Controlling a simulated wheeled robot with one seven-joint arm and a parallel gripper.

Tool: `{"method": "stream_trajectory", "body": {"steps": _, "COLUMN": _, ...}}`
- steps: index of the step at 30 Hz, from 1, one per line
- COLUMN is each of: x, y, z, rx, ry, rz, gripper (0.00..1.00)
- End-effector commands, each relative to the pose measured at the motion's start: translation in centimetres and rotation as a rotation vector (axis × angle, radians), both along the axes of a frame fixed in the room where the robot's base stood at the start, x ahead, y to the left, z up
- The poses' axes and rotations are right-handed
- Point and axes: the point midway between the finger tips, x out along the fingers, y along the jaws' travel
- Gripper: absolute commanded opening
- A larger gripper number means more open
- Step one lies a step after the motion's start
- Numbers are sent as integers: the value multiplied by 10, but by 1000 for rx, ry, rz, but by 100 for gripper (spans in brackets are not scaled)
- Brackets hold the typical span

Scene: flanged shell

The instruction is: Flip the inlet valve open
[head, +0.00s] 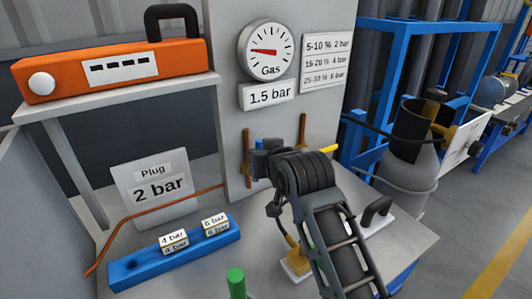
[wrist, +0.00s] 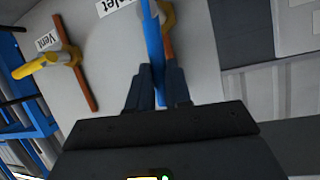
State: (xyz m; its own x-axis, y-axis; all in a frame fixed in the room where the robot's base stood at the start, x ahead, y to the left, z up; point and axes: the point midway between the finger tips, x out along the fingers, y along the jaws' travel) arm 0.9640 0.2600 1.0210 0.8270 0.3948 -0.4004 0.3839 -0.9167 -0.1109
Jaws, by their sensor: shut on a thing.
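The inlet valve has a blue lever handle (wrist: 153,45), seen in the wrist view in front of a copper pipe (wrist: 168,42) and beside a partly cut-off "Inlet" label (wrist: 117,5). My gripper (wrist: 157,88) is shut on the blue handle, one dark finger on each side. In the wrist view the handle runs nearly along the pipe; its exact angle is hard to tell. In the head view my gripper (head: 262,158) is at the grey panel, and my wrist hides most of the valve. Only a bit of blue handle (head: 258,143) shows there.
The vent valve's yellow handle (wrist: 35,66) sits beside the inlet, under the "Vent" label (wrist: 47,42). A blue plug rack (head: 135,272) and a green peg (head: 236,281) are on the bench below.

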Motion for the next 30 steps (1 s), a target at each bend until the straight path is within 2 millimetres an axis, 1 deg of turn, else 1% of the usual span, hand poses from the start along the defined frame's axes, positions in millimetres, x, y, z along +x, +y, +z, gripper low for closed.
{"method": "stream_trajectory", "body": {"steps": 9, "x": -5, "y": 6, "z": -2, "rx": -92, "ry": -59, "rz": -1, "gripper": 0}}
{"method": "stream_trajectory", "body": {"steps": 25, "x": -6, "y": 7, "z": -2, "rx": -111, "ry": -70, "rz": 0, "gripper": 0}}
{"method": "stream_trajectory", "body": {"steps": 26, "x": -6, "y": 7, "z": -2, "rx": -111, "ry": -70, "rz": 0, "gripper": 22}}
{"method": "stream_trajectory", "body": {"steps": 30, "x": -6, "y": 7, "z": -2, "rx": -109, "ry": -71, "rz": 0, "gripper": 35}}
